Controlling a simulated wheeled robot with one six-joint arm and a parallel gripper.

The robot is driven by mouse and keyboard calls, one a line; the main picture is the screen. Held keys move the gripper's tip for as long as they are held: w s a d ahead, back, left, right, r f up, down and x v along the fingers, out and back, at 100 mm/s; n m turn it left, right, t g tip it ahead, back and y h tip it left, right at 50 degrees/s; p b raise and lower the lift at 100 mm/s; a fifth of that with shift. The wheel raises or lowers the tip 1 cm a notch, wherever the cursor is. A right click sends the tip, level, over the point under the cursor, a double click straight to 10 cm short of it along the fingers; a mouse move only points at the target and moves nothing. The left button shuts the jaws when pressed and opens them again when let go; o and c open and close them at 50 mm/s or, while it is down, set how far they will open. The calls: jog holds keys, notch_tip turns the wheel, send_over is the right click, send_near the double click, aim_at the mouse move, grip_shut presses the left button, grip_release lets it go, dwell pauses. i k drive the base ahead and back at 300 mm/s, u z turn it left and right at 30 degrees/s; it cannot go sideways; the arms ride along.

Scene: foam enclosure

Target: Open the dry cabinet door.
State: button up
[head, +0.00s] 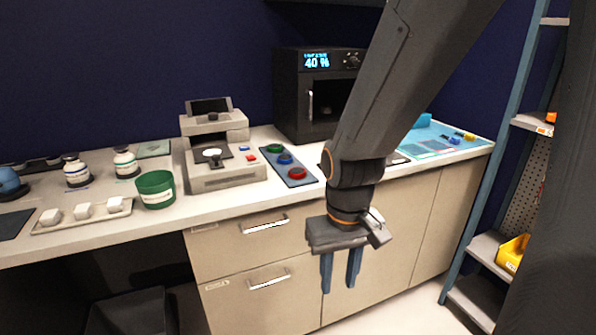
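The dry cabinet (290,95) is a black box at the back of the counter, with a lit display reading 40 % at its top. Its door (328,100) looks closed, and a pale vertical handle (310,105) is on the door's left side. My arm hides the right part of the cabinet. My gripper (340,282) points down in front of the counter's lower cupboards, well below the handle and apart from it. Its two blue fingers have a gap between them with nothing in it.
A green cup (156,190), bottles (76,172) and a white tray (83,216) are at left. A shelf rack (490,245) stands at right.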

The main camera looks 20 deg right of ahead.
aim_at(304, 81)
jog(key=z, duration=0.15)
jog(key=i, duration=0.9)
jog(key=u, duration=0.35)
